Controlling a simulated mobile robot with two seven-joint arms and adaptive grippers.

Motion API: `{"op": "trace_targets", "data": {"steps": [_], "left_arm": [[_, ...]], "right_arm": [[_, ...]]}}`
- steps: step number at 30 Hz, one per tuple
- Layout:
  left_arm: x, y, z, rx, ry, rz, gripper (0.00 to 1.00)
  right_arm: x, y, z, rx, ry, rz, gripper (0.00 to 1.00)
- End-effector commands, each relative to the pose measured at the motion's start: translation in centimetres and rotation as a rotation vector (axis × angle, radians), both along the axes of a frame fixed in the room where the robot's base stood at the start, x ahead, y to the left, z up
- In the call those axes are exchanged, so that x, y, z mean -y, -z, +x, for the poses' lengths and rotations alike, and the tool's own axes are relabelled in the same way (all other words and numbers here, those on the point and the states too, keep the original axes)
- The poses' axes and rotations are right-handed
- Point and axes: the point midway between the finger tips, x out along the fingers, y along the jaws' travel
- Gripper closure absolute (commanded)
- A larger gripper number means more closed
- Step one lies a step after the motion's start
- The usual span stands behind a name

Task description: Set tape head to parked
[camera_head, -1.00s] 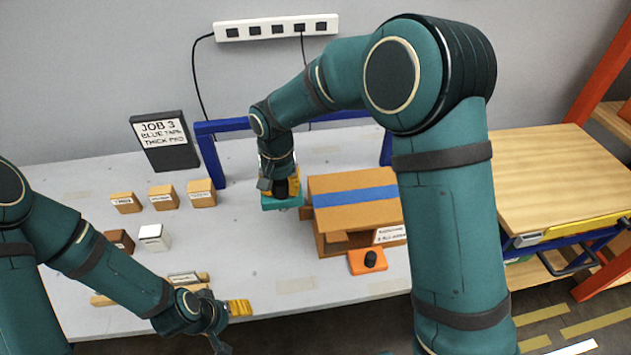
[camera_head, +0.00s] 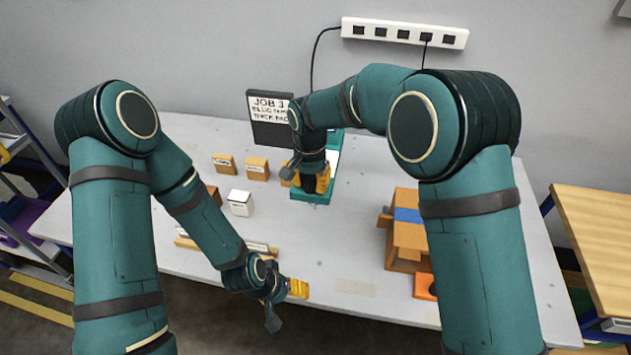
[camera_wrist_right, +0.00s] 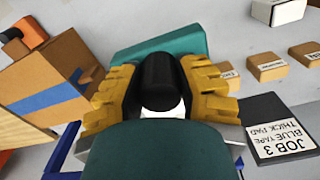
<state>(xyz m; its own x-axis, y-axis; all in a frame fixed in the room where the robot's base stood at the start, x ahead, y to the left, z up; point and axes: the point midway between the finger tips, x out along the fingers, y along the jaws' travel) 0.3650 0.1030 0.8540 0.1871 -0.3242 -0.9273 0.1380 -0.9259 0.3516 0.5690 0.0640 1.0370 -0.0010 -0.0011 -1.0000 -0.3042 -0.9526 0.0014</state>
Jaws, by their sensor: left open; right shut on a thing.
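My right gripper (camera_head: 311,183) is shut on the black upright handle (camera_wrist_right: 160,82) of a teal block, which I take as the tape head (camera_head: 309,198). In the right wrist view, yellow fingers grip both sides of the handle, with the teal body (camera_wrist_right: 185,44) beyond it. The tape head is over the table in front of the JOB 3 sign (camera_head: 271,120), left of the brown box with blue tape (camera_head: 410,236). Whether its underside touches anything is hidden. My left gripper (camera_head: 287,303) is open and empty near the table's front edge. No parked mark shows clearly.
Small wooden blocks (camera_head: 257,168) and a white box (camera_head: 240,203) stand left of the tape head. An orange block (camera_head: 424,287) is by the brown box. A blue frame post (camera_wrist_right: 66,147) shows in the right wrist view. Bare table lies in front of the tape head.

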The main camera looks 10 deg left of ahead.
Motion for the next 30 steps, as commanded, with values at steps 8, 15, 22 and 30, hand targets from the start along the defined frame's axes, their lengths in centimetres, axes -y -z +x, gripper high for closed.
{"op": "trace_targets", "data": {"steps": [8,15,22,30], "left_arm": [[0.0,0.0,0.0,0.0,0.0,0.0,0.32],[0.0,0.0,0.0,0.0,-0.001,0.0,0.32],[0.0,0.0,0.0,0.0,0.0,0.0,0.32],[0.0,0.0,0.0,0.0,0.0,0.0,0.32]], "right_arm": [[-0.5,0.1,-0.2,0.0,-0.005,0.006,0.47],[-0.3,0.0,-0.1,0.001,-0.003,0.005,0.32],[-0.2,-0.8,0.0,0.002,-0.002,0.004,0.32],[-0.3,-5.6,0.0,0.005,-0.003,0.006,0.32]]}}
